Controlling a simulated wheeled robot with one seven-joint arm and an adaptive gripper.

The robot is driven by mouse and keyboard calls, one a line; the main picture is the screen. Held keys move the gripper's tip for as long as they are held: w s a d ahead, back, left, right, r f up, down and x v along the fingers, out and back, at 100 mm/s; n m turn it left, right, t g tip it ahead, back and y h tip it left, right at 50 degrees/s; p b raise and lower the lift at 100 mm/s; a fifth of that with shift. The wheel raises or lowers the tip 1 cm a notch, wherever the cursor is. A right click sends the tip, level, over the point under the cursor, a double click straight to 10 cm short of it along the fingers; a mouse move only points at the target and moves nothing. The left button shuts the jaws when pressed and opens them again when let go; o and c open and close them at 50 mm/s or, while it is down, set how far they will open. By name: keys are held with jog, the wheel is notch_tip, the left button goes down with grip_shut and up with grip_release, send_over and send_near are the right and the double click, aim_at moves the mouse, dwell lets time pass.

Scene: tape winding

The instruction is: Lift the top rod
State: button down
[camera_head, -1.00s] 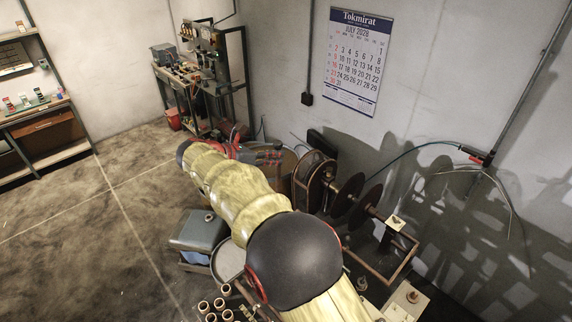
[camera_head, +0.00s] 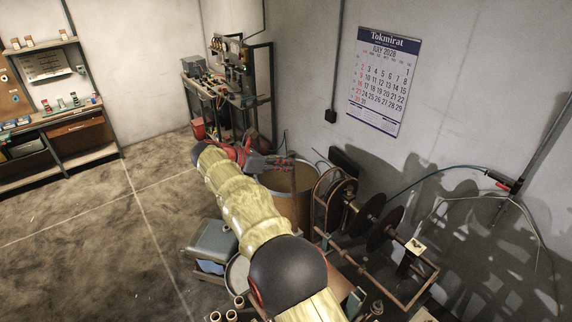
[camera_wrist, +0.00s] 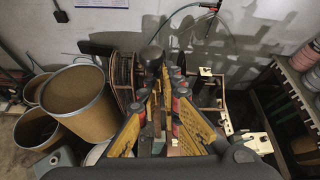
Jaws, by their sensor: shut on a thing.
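My gripper (camera_wrist: 164,88) shows in the wrist view as two yellow fingers with dark-and-red pads, converging near the middle. They are shut on a slim rod with a dark rounded knob (camera_wrist: 152,56) at its upper end. The knob stands above and between the fingertips; the rod's lower part is hidden by the fingers and clutter. In the head view my gripper (camera_head: 272,162) is small, red and dark, in front of a brown drum. What it holds is hard to make out there.
A brown drum (camera_head: 289,203) stands below and beside my gripper. A winding machine with dark discs (camera_head: 384,229) is to its right, near the wall. Several drums (camera_wrist: 76,101) stand at left in the wrist view. Open floor (camera_head: 80,240) lies at left.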

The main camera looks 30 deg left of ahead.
jog(key=shift+a+r, duration=0.1)
jog(key=v, duration=1.2)
dwell(0.4)
